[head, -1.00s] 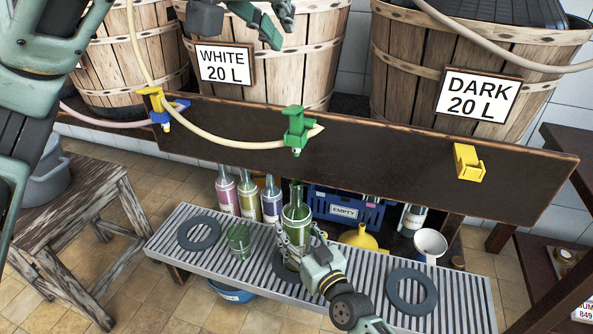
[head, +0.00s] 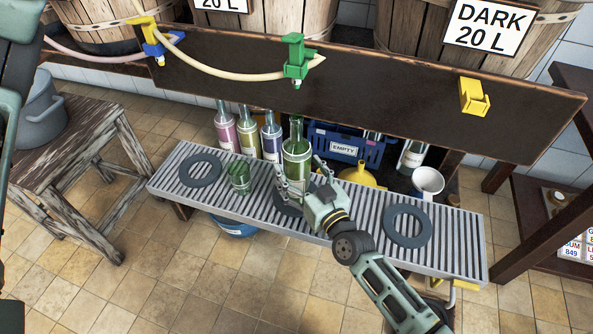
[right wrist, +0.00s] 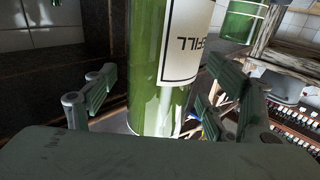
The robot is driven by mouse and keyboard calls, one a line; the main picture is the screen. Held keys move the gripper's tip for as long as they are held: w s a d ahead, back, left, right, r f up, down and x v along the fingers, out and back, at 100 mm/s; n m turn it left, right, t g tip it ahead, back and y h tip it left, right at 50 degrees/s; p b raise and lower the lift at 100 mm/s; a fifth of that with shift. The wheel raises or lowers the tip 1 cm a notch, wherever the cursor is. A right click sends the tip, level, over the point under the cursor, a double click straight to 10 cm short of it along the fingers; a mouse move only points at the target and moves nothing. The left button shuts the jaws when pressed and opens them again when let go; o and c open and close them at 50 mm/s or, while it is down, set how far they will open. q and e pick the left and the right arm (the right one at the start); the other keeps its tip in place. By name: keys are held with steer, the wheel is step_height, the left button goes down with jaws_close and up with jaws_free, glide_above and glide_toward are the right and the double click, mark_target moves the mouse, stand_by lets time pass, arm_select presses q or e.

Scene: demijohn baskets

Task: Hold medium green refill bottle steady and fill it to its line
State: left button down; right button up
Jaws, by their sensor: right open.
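The medium green refill bottle (head: 297,163) stands upright on the slatted bench, at the middle dark ring, below the green hose clip (head: 295,60). Its mouth is close under the clip's nozzle. My right gripper (head: 299,184) is open, with its fingers on either side of the bottle's lower part. In the right wrist view, the bottle (right wrist: 152,95) with its white label stands between the spread fingers (right wrist: 160,100), with gaps showing. I cannot make out its fill level or line. My left arm shows only at the left edge; its gripper is out of view.
Empty dark rings lie left (head: 201,170) and right (head: 407,226). Several bottles (head: 248,137), a blue crate (head: 338,146), a yellow funnel (head: 361,172) and a white funnel (head: 428,180) are behind. A dark board (head: 380,105) hangs above.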

steer(key=v, duration=1)
steer(key=shift+s, duration=0.2)
